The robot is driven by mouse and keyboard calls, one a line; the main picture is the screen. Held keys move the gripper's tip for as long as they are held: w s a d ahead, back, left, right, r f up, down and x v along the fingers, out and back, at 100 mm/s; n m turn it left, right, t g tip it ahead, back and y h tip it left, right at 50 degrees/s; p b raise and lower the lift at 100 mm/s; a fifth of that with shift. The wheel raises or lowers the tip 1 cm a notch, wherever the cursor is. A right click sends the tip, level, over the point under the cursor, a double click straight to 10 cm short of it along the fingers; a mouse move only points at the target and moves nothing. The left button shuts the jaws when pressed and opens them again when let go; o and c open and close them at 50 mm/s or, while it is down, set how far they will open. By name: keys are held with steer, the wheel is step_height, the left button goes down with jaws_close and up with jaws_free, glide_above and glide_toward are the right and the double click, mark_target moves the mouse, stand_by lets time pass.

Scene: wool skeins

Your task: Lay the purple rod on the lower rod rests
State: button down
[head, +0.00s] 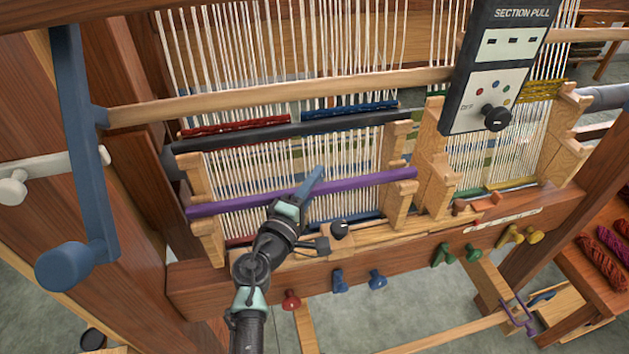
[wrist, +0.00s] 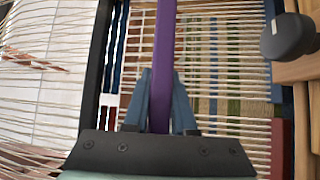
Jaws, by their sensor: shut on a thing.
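The purple rod (head: 245,203) crosses in front of the white warp threads, its right end slightly higher in the head view. My gripper (head: 312,181), with blue fingers, is shut on it near its middle. In the wrist view the purple rod (wrist: 164,55) runs between the two fingers of my gripper (wrist: 162,105). The stepped wooden left post (head: 207,240) and right post (head: 392,205) carry the rests. The rod's ends overlap the lower steps of both posts; I cannot tell whether it touches them.
A black rod (head: 290,131) lies higher up, behind the purple rod. A black knob (head: 339,230) sits just right of my wrist, above the front beam (head: 420,252). The section pull panel (head: 490,75) stands at upper right. Coloured pegs line the front beam.

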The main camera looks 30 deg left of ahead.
steer(key=shift+f, duration=0.2)
steer(key=c, duration=0.7)
jaws_free()
steer(key=shift+c, duration=0.2)
steer(key=shift+r, duration=0.1)
